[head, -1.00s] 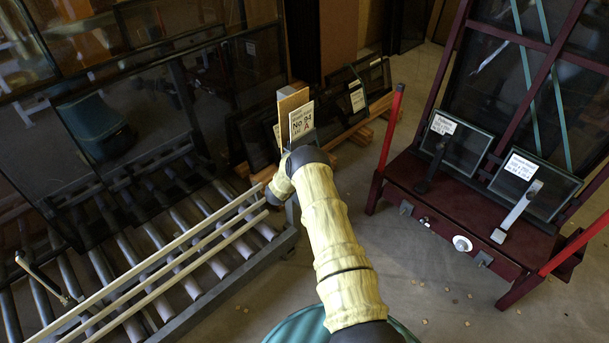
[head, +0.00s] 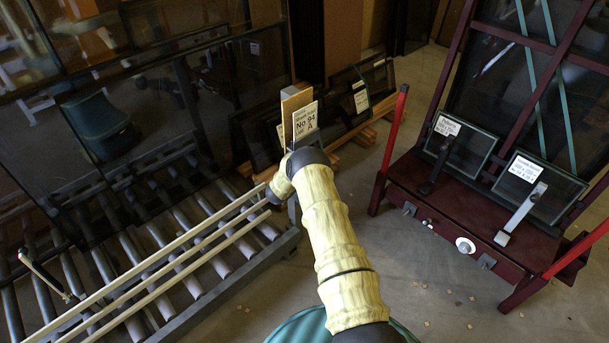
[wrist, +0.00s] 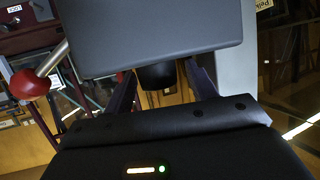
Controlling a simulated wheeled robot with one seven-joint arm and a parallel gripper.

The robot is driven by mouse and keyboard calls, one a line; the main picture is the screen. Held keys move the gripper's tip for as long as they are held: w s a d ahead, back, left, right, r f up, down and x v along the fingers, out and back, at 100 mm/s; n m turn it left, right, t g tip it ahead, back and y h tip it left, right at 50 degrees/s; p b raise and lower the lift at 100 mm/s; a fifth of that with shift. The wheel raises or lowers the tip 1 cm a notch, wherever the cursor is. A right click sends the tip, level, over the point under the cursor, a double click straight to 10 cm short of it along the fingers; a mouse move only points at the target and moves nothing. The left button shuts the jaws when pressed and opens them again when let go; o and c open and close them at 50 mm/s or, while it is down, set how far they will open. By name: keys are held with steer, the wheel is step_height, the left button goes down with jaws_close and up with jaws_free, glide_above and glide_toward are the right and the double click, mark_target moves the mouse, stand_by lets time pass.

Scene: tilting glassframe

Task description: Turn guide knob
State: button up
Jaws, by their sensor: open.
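In the wrist view, a short black round knob (wrist: 157,77) juts from under a large grey block (wrist: 150,35). My gripper (wrist: 159,73) is open, with one dark finger on each side of the knob. I cannot tell whether either finger touches it. A red ball (wrist: 30,84) on a pale rod is at the left of the wrist view. In the head view, my arm hides the fingers and the knob; its end is by the post with a white "No 94 A" card (head: 305,121).
A roller table (head: 190,285) with long cream bars (head: 180,262) lies left of my arm. Dark glass panes lean behind it. A dark red rack (head: 465,215) with red posts and labelled panes stands at the right.

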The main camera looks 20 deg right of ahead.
steer(key=p+v, duration=0.3)
steer(key=v, duration=1.4)
steer(key=shift+s+a, duration=0.15)
steer(key=w+a+r+n+t+y, duration=0.25)
steer(key=a+r+y, duration=0.25)
steer(key=r, duration=0.5)
steer(key=s+a+r+n+g+y, duration=0.1)
steer(key=s+a+r+n+y, duration=0.35)
steer(key=r, duration=0.35)
steer(key=s+d+r+n+g+y, duration=0.1)
steer(key=s+r+n+g, duration=0.2)
steer(key=s, duration=1.1)
steer(key=s+d+r+n+g+y, duration=0.1)
steer(key=s+r+g, duration=0.3)
steer(key=s, duration=0.9)
step_height(320, 180, up, 22)
steer(key=p, duration=2.2)
